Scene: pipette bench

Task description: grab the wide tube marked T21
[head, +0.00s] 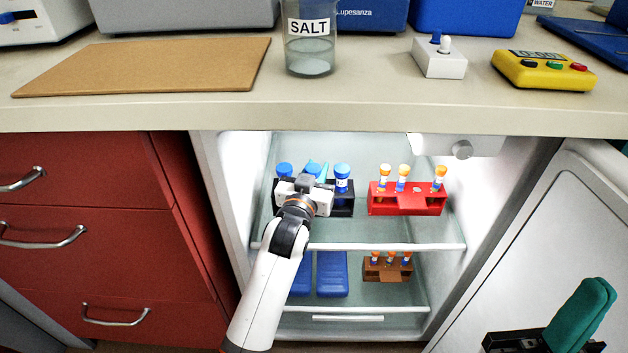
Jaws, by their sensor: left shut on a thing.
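My left gripper (308,183) reaches into the open fridge at the black rack (343,211) on the upper shelf. It is shut on a blue-capped tube (313,167) in the middle of that rack; the gripper hides most of this tube. Other blue-capped wide tubes stand on either side, one at the left (284,170) and one at the right (342,178). The tube labels are too small to read, so I cannot tell which is T21.
A red rack (408,205) with thin orange-and-white-capped tubes stands to the right on the same shelf. A brown rack (387,273) and blue boxes (332,275) are on the shelf below. The fridge door (545,230) stands open at the right. The counter edge (300,116) overhangs above.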

